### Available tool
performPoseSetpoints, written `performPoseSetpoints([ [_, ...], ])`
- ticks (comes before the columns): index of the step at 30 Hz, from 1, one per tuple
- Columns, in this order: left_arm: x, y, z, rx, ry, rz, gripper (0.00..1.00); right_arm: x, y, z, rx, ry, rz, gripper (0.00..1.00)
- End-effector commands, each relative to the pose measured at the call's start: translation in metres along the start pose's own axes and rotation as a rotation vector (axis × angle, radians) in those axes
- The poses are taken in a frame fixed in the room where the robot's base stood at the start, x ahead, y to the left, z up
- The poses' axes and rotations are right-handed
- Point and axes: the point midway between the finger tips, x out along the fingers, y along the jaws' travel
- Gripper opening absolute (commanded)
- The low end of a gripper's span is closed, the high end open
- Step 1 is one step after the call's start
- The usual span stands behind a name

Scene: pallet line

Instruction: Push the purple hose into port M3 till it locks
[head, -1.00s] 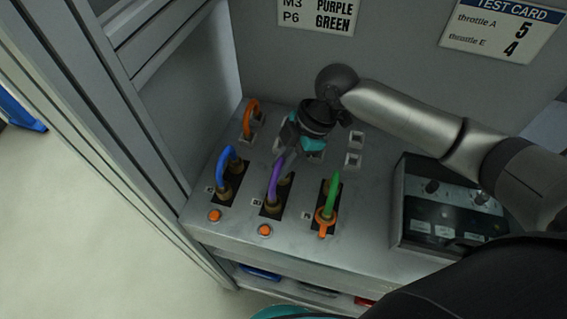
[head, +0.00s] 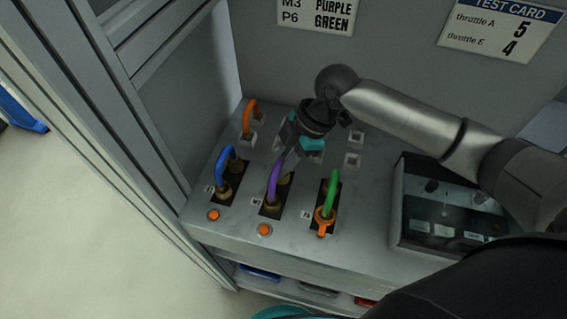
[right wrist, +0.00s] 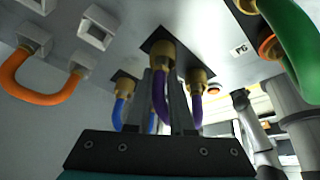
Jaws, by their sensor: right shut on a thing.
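The purple hose (head: 273,182) is a short arch standing at the black plate (head: 287,200) in the middle of the front row. In the right wrist view the purple hose (right wrist: 159,98) has brass fittings at both ends, against the black plate. My right gripper (head: 287,163) reaches down behind the hose in the head view. In the right wrist view its fingers (right wrist: 164,80) are shut around the hose just by the nearer brass fitting (right wrist: 161,55). I cannot tell whether that fitting is fully seated. My left gripper is not in view.
A blue hose (head: 224,158) stands left and a green hose (head: 333,190) right of the purple one. An orange hose (head: 247,113) is behind. Empty square sockets (head: 354,148) lie behind right. A control box (head: 445,215) stands on the right. Orange buttons (head: 264,230) line the front edge.

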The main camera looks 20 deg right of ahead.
Motion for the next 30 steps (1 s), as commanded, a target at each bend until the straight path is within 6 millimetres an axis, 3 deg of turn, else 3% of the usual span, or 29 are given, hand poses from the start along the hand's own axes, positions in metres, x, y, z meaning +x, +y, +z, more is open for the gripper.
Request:
performPoseSetpoints([
  [1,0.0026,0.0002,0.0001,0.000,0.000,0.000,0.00,0.0180,-0.0101,0.0078,0.006,-0.015,-0.024,0.00],
  [28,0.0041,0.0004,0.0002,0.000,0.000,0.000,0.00,0.0235,-0.0106,0.0105,0.005,-0.016,-0.024,0.00],
  [29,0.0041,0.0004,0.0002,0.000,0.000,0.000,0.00,0.0236,-0.0106,0.0105,0.005,-0.016,-0.024,0.25],
  [30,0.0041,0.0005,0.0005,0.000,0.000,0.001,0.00,0.0236,-0.0105,0.0106,0.005,-0.016,-0.024,0.30],
])
